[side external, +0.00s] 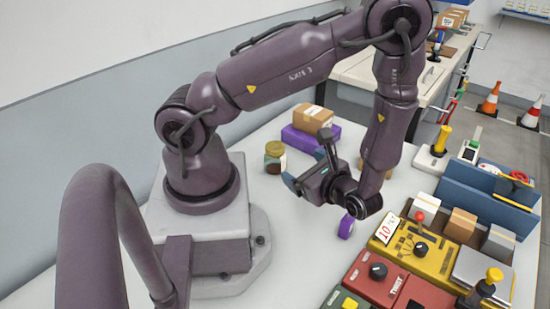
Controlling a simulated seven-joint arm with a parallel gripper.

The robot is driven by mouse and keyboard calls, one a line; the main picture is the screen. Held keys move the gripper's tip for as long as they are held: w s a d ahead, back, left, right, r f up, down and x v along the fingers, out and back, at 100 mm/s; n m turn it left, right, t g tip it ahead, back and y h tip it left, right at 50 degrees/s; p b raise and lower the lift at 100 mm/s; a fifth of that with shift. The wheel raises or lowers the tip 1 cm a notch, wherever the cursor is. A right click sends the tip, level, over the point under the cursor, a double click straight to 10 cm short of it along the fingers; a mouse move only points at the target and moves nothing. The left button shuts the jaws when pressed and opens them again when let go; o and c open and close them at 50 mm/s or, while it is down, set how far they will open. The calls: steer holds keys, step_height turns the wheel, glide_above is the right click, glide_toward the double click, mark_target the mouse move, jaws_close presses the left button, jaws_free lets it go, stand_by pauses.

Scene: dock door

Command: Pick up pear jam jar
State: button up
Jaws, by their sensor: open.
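A small jar (274,158) with a brownish-gold lid and a pale label stands upright on the white table; its label is too small to read, so I cannot tell if it is pear jam. My gripper (288,182) is just below and to the right of the jar in the side external view, with its fingers pointing left. One bluish fingertip shows near the jar; the other is hard to make out. The gripper is open and holds nothing that I can see. I cannot tell whether a finger touches the jar.
A cardboard box (313,118) on a purple block (308,138) stands behind the jar. A small purple item (346,226) lies right of the gripper. A yellow control box (432,243), a red one (375,277) and a blue tray (490,205) fill the right side.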

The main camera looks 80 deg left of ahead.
mark_target(278, 155)
steer(key=a+f+m+t+y, duration=0.1)
steer(key=f+m, duration=0.1)
steer(key=s+f+m+t+y, duration=0.1)
steer(key=f+m, duration=0.1)
steer(key=s+a+f+m+t+y, duration=0.1)
steer(key=f+y, duration=0.1)
steer(key=shift+s+a+m, duration=0.25)
steer(key=shift+a+m, duration=0.1)
steer(key=shift+m, duration=0.05)
steer(key=a, duration=0.2)
steer(key=s+a, duration=0.1)
steer(key=a, duration=0.4)
steer(key=shift+s+a, duration=0.2)
steer(key=shift+a, duration=0.1)
steer(key=a, duration=0.3)
steer(key=s+a, duration=0.1)
steer(key=a, duration=0.1)
steer(key=shift+r, duration=0.25)
